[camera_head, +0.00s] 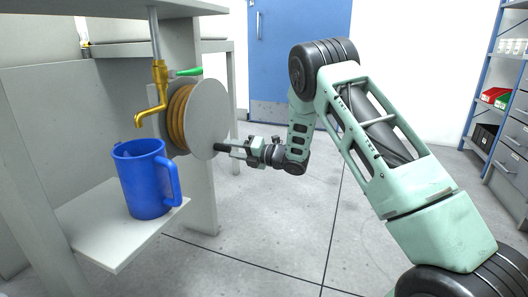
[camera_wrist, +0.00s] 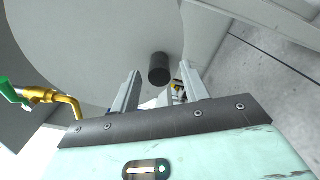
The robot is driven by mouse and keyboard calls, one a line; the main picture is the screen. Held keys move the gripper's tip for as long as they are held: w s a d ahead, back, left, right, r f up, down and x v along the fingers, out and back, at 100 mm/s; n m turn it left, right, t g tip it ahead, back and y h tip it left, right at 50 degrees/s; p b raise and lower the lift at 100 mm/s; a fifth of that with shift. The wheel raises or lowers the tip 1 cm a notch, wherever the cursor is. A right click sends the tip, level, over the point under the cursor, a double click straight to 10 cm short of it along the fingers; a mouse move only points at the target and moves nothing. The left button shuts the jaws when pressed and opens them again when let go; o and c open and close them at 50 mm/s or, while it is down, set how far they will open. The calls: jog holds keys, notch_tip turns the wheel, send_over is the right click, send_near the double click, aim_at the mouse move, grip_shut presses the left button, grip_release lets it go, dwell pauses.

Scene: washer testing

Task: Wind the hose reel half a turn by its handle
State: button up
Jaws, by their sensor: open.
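The hose reel (camera_head: 208,118) is mounted beside the bench, with brown hose wound between its grey discs. Its face fills much of the wrist view (camera_wrist: 95,45). The dark cylindrical handle (camera_wrist: 159,69) sticks out from the disc; in the head view the handle (camera_head: 221,147) shows low on the disc. My gripper (camera_head: 234,148) is at the handle, pointing at the disc face. In the wrist view the open fingers (camera_wrist: 158,90) stand left and right of the handle, with gaps showing. I cannot tell whether the handle is fully between the fingertips.
A brass tap (camera_head: 159,92) with a green lever (camera_head: 188,72) hangs left of the reel. A blue jug (camera_head: 146,180) stands on a white shelf (camera_head: 105,240) below it. Bare floor (camera_head: 270,220) lies right of the bench; drawers and shelving (camera_head: 508,150) stand far right.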

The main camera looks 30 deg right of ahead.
jog(key=p+v, duration=0.4)
jog(key=v, duration=1)
